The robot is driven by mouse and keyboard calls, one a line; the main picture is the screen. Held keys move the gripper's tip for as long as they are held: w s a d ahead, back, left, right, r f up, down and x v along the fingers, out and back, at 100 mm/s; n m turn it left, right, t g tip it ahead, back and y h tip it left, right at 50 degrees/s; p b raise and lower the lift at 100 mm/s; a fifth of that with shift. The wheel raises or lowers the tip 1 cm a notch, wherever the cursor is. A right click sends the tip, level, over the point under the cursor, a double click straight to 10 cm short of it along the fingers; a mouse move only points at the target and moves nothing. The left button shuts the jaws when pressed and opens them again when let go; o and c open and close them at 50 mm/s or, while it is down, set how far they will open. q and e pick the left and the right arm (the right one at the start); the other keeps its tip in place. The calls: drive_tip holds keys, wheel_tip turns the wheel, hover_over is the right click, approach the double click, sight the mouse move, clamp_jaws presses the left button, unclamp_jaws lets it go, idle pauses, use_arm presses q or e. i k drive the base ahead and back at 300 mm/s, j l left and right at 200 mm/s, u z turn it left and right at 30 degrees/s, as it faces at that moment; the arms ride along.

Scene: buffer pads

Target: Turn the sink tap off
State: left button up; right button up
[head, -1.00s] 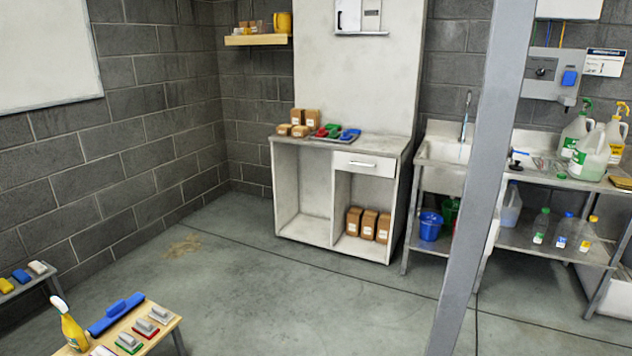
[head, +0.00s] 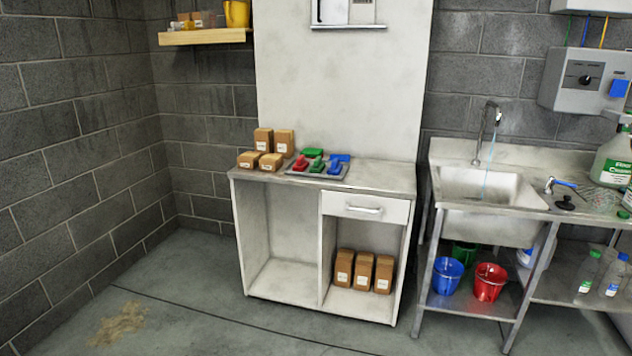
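The steel sink (head: 480,188) stands against the back wall on the right in the head view. Its tall curved tap (head: 490,120) rises behind the basin. A thin bluish stream of water (head: 486,183) falls from the spout into the basin. A small blue-handled lever (head: 562,183) sits on the counter right of the basin; I cannot tell if it works the tap. Neither of my grippers is in view.
Blue (head: 447,275) and red (head: 489,282) buckets sit under the sink. Open floor (head: 220,325) lies in front. Bottles stand at the right.

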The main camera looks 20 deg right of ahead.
sight(551, 180)
drive_tip(key=i+z, duration=0.8)
drive_tip(key=i+j+z, duration=0.4)
drive_tip(key=i, duration=0.15)
drive_tip(key=i+j+z, duration=0.25)
drive_tip(key=i+z, duration=0.15)
